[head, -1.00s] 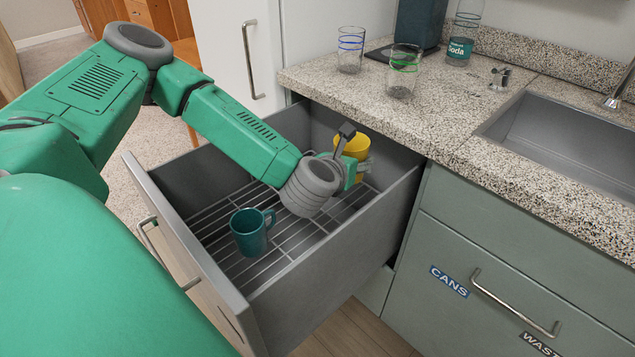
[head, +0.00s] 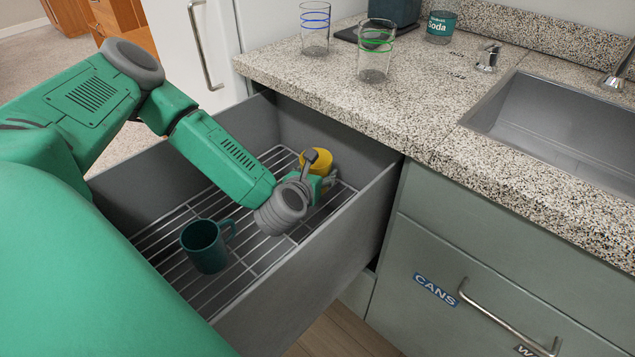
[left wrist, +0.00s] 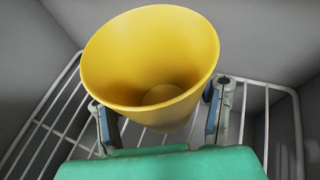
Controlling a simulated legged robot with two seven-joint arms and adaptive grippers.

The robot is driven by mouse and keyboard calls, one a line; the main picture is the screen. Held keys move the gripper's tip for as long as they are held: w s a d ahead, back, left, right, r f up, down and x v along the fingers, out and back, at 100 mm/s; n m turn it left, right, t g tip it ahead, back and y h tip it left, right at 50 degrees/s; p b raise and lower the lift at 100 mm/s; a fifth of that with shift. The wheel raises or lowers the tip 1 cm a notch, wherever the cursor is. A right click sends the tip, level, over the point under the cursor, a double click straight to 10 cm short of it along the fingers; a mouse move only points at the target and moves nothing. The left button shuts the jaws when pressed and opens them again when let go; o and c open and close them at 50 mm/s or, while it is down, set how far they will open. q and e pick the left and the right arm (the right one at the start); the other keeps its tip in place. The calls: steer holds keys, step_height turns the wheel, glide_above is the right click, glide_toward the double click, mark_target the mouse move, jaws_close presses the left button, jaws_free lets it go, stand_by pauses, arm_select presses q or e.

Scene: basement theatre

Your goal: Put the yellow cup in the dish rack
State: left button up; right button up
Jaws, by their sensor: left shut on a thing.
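The yellow cup (head: 319,160) is inside the open drawer, in its far right part, low over the dish rack (head: 165,240). In the left wrist view the yellow cup (left wrist: 150,60) is tilted, with its open mouth facing the camera. My left gripper (head: 322,183) is shut on it, with one finger on each side (left wrist: 165,120). The rack's wires (left wrist: 60,120) show below and around the cup. I cannot tell whether the cup's base touches the wires. My right gripper is not in view.
A dark teal mug (head: 205,246) stands on the rack nearer to me. Grey drawer walls (head: 320,265) enclose the rack. The speckled counter (head: 330,95) at the right holds two striped glasses (head: 376,50), a soda container (head: 440,27) and a sink (head: 550,125).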

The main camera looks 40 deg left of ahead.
arm_select(q)
steer(key=f, duration=0.1)
steer(key=a+f, duration=0.1)
steer(key=f, duration=0.1)
steer(key=shift+f+b, duration=0.1)
steer(key=shift+b, duration=0.2)
steer(key=shift+a+f, duration=0.1)
steer(key=shift+f, duration=0.15)
steer(key=shift+r, duration=0.1)
steer(key=shift+d, duration=0.45)
steer(key=o, duration=1.2)
steer(key=shift+c, duration=0.2)
steer(key=shift+a, duration=0.3)
steer(key=shift+s+r, duration=0.15)
steer(key=shift+s, duration=0.1)
steer(key=p+v, duration=0.1)
steer(key=v, duration=0.4)
steer(key=p+v, duration=0.1)
steer(key=v, duration=0.5)
steer(key=shift+w+d, duration=0.1)
steer(key=shift+d, duration=0.15)
steer(key=shift+s+r, duration=0.15)
steer(key=shift+s, duration=0.2)
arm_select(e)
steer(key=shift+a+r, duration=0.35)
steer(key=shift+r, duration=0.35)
